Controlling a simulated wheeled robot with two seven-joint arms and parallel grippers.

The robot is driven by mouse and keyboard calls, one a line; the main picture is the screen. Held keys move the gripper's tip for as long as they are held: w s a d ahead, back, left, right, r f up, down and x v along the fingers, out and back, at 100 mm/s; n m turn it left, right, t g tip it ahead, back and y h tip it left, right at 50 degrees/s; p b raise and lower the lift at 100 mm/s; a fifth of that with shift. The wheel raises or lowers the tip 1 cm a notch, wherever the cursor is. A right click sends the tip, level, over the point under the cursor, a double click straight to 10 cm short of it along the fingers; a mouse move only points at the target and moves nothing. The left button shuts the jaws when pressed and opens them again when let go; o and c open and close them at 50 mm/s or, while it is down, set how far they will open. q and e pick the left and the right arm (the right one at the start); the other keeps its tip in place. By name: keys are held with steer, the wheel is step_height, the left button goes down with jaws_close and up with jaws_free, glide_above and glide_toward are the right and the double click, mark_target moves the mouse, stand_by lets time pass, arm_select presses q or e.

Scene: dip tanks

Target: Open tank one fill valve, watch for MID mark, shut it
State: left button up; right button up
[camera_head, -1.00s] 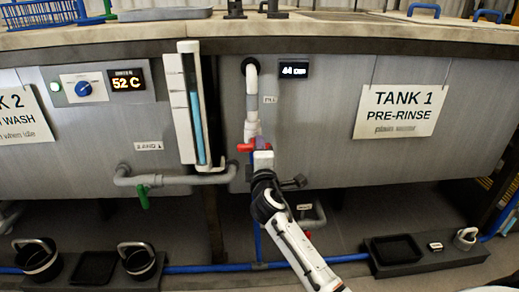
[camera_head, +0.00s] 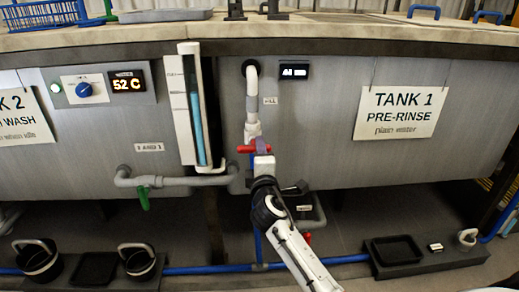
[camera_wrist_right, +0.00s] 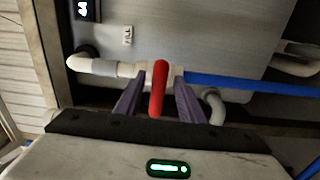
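The fill valve's red handle (camera_head: 243,149) lies crosswise on the white vertical pipe (camera_head: 252,95) at tank one's front. My right gripper (camera_head: 262,147) is at this handle. In the right wrist view its two purple fingers (camera_wrist_right: 158,98) stand on either side of the red handle (camera_wrist_right: 158,88), with a narrow gap showing on each side. The sight gauge (camera_head: 189,105) stands left of the pipe with a blue column (camera_head: 198,125) inside; its mark labels are too small to read. The Tank 1 sign (camera_head: 400,112) hangs at right. My left gripper is not in view.
A small display (camera_head: 294,71) is right of the pipe, its digits blurred. A green-handled valve (camera_head: 143,197) is at left and another red handle (camera_head: 307,238) is low behind my arm. Buckets (camera_head: 137,261) and a dark tray (camera_head: 397,249) sit below.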

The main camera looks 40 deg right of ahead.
arm_select(q)
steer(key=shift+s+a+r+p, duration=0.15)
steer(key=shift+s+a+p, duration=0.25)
steer(key=shift+p, duration=0.1)
arm_select(e)
steer(key=v, duration=0.9)
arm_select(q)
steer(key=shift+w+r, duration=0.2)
arm_select(e)
steer(key=shift+d, duration=0.1)
